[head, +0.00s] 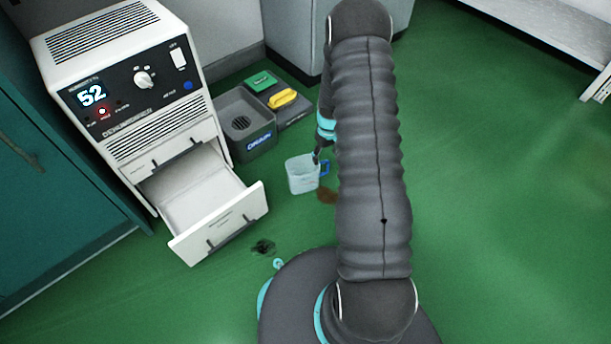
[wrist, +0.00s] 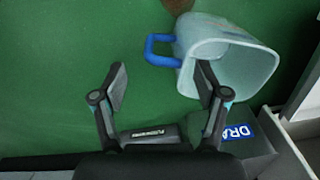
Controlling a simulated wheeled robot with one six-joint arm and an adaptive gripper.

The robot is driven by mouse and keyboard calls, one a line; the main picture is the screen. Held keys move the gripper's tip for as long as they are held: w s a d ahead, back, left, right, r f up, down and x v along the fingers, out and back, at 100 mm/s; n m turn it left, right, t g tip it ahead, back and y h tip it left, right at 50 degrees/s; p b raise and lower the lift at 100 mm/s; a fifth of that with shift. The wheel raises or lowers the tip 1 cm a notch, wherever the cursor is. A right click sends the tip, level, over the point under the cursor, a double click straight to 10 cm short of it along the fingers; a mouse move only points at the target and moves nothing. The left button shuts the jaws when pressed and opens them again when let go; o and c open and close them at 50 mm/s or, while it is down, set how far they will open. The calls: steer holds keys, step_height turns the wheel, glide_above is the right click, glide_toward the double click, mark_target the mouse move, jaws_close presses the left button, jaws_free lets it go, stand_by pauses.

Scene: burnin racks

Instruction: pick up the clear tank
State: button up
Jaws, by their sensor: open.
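The clear tank (head: 302,174) is a translucent, open-topped container with a blue handle. It stands on the green floor in front of the dehumidifier's open drawer, to the drawer's right. In the wrist view the clear tank (wrist: 232,62) is at the upper right, with its blue handle (wrist: 160,50) pointing left. My gripper (wrist: 160,82) is open with nothing between its fingers. Its right finger overlaps the tank's near side in the picture; I cannot tell whether they touch. In the head view my arm hides most of the gripper, whose tip shows beside the tank's handle.
The white dehumidifier (head: 128,75) has its drawer (head: 222,222) pulled out. A grey drain box (head: 250,138) stands behind the tank, with green and yellow items (head: 283,98) beside it. A brown stain and a dark spot mark the floor. The floor at right is clear.

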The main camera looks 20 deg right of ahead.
mark_target(325, 161)
step_height(325, 161, down, 5)
steer(key=shift+a+r+b, duration=0.1)
steer(key=shift+r+b, duration=0.1)
steer(key=shift+b, duration=0.15)
jaws_close()
steer(key=shift+r, duration=0.15)
